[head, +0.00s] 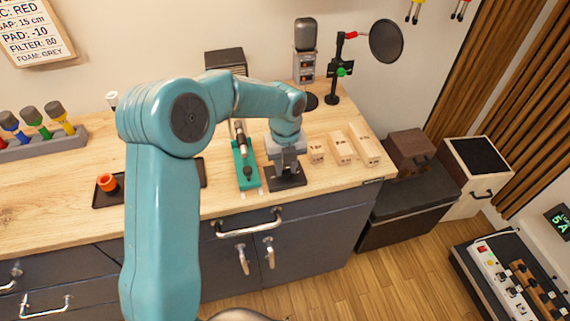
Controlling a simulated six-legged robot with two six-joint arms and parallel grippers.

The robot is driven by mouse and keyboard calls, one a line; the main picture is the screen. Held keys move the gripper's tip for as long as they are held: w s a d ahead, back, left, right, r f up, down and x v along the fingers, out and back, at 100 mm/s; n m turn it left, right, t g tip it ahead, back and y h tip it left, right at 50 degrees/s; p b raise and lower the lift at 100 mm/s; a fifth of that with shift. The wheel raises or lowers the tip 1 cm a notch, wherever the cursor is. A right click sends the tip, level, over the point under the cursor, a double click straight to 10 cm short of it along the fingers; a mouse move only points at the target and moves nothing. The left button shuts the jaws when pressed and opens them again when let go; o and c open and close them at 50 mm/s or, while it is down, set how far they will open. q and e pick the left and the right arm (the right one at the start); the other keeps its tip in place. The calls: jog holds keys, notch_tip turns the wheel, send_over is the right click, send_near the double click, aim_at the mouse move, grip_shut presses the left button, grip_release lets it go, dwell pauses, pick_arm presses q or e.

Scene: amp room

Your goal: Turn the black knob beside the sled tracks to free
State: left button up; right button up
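A green sled base with tracks (243,157) lies on the wooden bench top, with a metal and dark microphone-like piece (240,137) at its far part. A small black knob (248,172) sits at the near part of the green base; its setting is too small to read. My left gripper (286,181) hangs from the teal arm just right of the green base, pointing down, apart from the knob in the picture. Its fingertips are not clear, so I cannot tell its opening. My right gripper is not in view.
Wooden blocks (342,147) stand right of the gripper. A microphone stand (333,85) with a round pop filter (386,41) is behind. Coloured-handled tools (38,128) stand far left. Drawer handles (249,223) jut from the bench front.

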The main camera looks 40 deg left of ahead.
pick_arm(q)
grip_shut()
